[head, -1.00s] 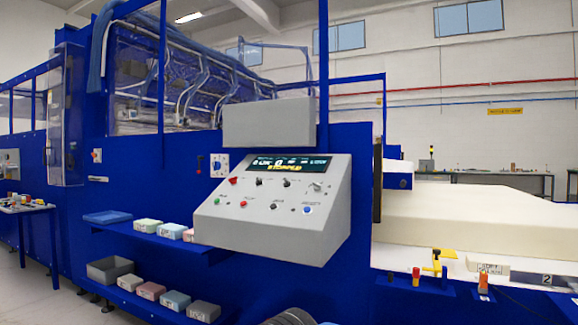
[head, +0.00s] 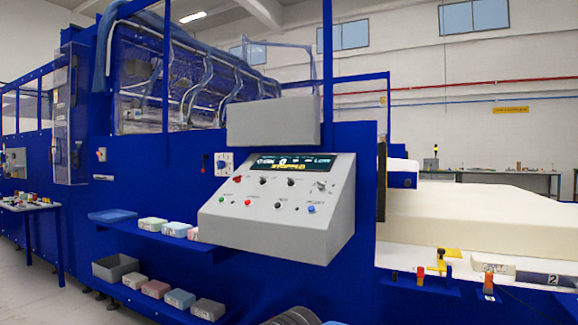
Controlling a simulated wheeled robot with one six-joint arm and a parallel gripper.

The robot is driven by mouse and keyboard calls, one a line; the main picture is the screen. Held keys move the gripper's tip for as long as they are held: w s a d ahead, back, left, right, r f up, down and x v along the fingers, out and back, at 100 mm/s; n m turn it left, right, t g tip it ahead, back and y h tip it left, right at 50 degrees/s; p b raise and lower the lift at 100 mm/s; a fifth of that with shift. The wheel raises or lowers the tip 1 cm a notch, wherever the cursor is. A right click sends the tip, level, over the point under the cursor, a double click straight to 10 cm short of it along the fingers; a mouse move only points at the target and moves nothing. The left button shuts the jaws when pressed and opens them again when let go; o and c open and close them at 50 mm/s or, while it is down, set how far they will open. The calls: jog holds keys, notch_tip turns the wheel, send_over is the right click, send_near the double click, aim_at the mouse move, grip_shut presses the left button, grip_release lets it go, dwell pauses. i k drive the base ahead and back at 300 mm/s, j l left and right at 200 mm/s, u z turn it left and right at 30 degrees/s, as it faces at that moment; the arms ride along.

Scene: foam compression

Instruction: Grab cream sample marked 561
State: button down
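Small foam sample blocks sit on two blue shelves at the left of the blue machine. Dark marks show on the fronts, but I cannot read 561 on any. My gripper is not in view.
A grey control console (head: 280,215) juts out right of the upper shelf. A blue tray (head: 112,216) and a grey bin (head: 115,267) sit at the shelves' left ends. A large cream foam slab (head: 470,215) lies at right. Open floor shows at lower left.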

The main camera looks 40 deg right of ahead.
aim_at(504, 266)
jog(key=z, duration=2.45)
